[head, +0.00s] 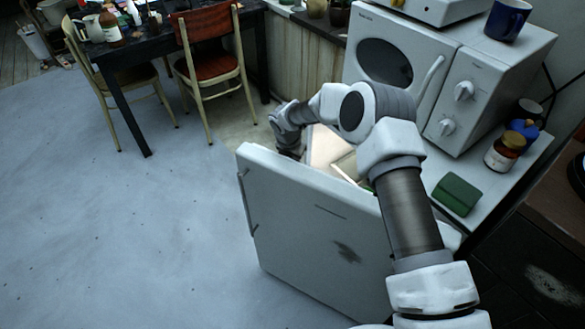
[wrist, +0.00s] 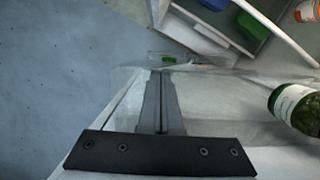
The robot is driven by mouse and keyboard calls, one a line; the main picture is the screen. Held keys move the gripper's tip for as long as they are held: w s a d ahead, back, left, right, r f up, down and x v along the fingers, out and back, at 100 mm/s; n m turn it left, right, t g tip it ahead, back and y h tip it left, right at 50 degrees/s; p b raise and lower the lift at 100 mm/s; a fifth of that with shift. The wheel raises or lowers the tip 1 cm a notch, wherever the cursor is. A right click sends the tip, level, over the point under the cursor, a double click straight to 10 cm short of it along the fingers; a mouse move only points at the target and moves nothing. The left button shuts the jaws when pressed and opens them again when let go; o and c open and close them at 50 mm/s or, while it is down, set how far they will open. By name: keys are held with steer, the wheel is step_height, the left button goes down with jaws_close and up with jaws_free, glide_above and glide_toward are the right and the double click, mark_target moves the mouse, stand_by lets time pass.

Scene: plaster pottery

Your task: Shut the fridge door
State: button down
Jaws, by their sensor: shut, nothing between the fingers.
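The white fridge door (head: 310,225) stands open in the head view, its outer face toward me. The lit fridge interior (head: 328,148) shows in a gap behind the door, partly covered by my arm. My arm reaches over the door's top, and my gripper (wrist: 163,75) is on the inner side near its free edge; the fingers are hidden in the head view. In the wrist view the fingers are shut and empty, over clear door shelving (wrist: 210,95). Whether they touch the door I cannot tell.
A microwave (head: 420,75) and a green sponge (head: 457,193) are above the fridge. Chairs (head: 215,60) and a dark table stand back left. Floor left of the door is clear.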

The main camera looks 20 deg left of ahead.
steer(key=shift+w+d, duration=0.3)
steer(key=shift+w, duration=0.25)
steer(key=shift+r, duration=0.1)
